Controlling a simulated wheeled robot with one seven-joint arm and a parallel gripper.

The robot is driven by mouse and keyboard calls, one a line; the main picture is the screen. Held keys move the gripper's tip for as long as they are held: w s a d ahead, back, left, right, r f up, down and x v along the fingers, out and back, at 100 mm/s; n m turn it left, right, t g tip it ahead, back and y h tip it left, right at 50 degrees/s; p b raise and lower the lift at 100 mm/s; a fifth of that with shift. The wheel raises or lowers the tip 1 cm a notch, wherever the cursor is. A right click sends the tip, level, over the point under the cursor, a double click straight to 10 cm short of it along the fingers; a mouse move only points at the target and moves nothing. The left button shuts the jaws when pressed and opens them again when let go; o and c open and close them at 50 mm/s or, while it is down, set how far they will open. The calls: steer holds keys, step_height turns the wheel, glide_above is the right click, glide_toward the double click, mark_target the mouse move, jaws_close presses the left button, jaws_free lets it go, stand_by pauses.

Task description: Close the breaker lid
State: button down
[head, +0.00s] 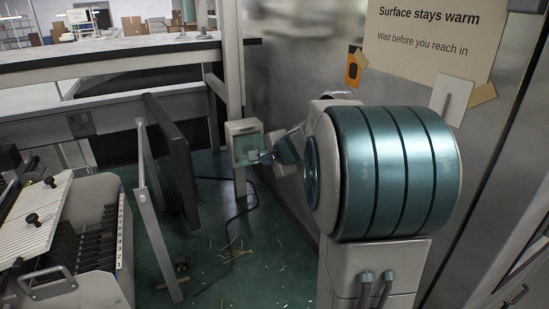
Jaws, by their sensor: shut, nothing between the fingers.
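The breaker box (234,130) is a small beige casing with a pale greenish front, fixed to an upright grey post left of the picture's middle. It is small in view, and I cannot tell how far its lid stands open. My gripper (260,157) is shut and empty, at the lower right part of the box's front. It is too small to tell whether it touches the lid. My arm's big teal and white link fills the right of the picture and hides what lies behind it.
A metal wall with a taped sign (425,40) and an orange tag (354,68) stands close on the right. A dark upright panel (172,155) stands to the left. A machine with black knobs (70,240) is at lower left. A cable (232,215) and scattered bits lie on the green floor.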

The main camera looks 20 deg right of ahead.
steer(key=x, duration=0.5)
steer(key=shift+w+a+r, duration=0.1)
steer(key=shift+w+r, duration=0.2)
steer(key=shift+w, duration=0.2)
steer(key=shift+f, duration=0.1)
